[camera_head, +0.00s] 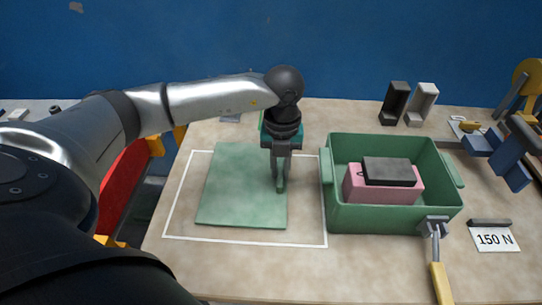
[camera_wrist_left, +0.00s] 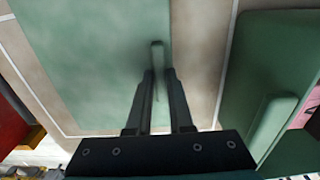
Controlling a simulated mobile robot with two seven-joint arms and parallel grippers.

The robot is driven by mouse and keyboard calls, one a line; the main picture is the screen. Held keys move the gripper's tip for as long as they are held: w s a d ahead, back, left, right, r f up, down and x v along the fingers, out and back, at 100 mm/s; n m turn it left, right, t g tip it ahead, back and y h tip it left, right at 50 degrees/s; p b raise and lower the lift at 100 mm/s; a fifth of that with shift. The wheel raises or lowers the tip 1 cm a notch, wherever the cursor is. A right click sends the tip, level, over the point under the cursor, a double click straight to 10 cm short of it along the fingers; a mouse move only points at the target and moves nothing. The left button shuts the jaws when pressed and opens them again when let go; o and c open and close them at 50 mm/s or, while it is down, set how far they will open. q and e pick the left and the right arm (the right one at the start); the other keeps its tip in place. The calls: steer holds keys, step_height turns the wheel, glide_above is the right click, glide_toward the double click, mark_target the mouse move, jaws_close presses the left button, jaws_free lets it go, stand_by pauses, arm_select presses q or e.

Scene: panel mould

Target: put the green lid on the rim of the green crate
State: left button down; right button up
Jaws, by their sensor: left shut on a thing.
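The green lid (camera_head: 240,190) is a flat, pale green panel lying inside a white outline at the middle left of the table. It also shows in the wrist view (camera_wrist_left: 95,55). My left gripper (camera_head: 281,188) points down at the lid's right edge, and its fingers (camera_wrist_left: 157,75) are shut on a small green handle there. I cannot tell whether the lid is slightly off the table. The green crate (camera_head: 390,219) stands open, right of the lid and apart from it. Its wall shows at the right of the wrist view (camera_wrist_left: 245,60). My right gripper is not seen.
Inside the crate lies a pink block (camera_head: 383,190) with a dark slab (camera_head: 388,171) on top. A yellow-handled clamp (camera_head: 437,265) sits at the crate's front right. Black and white holders (camera_head: 408,103) stand behind; a "150 N" card (camera_head: 495,238) and blue tools lie right.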

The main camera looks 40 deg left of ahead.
arm_select(q)
step_height(320, 180, up, 7)
steer(key=shift+r+p, duration=0.15)
steer(key=shift+p, duration=0.7)
step_height(320, 180, up, 11)
steer(key=p, duration=0.2)
steer(key=s+d+r+n, duration=0.1)
steer(key=d+n, duration=0.3)
steer(key=n, duration=1.1)
steer(key=s+d+r+n, duration=0.1)
steer(key=d+n, duration=0.4)
steer(key=n, duration=1)
steer(key=shift+s+a+f, duration=0.1)
steer(key=shift+s+f, duration=0.8)
steer(key=shift+f, duration=0.25)
steer(key=shift+s+a+f, duration=0.1)
steer(key=shift+s+f, duration=0.8)
steer(key=shift+f, duration=0.25)
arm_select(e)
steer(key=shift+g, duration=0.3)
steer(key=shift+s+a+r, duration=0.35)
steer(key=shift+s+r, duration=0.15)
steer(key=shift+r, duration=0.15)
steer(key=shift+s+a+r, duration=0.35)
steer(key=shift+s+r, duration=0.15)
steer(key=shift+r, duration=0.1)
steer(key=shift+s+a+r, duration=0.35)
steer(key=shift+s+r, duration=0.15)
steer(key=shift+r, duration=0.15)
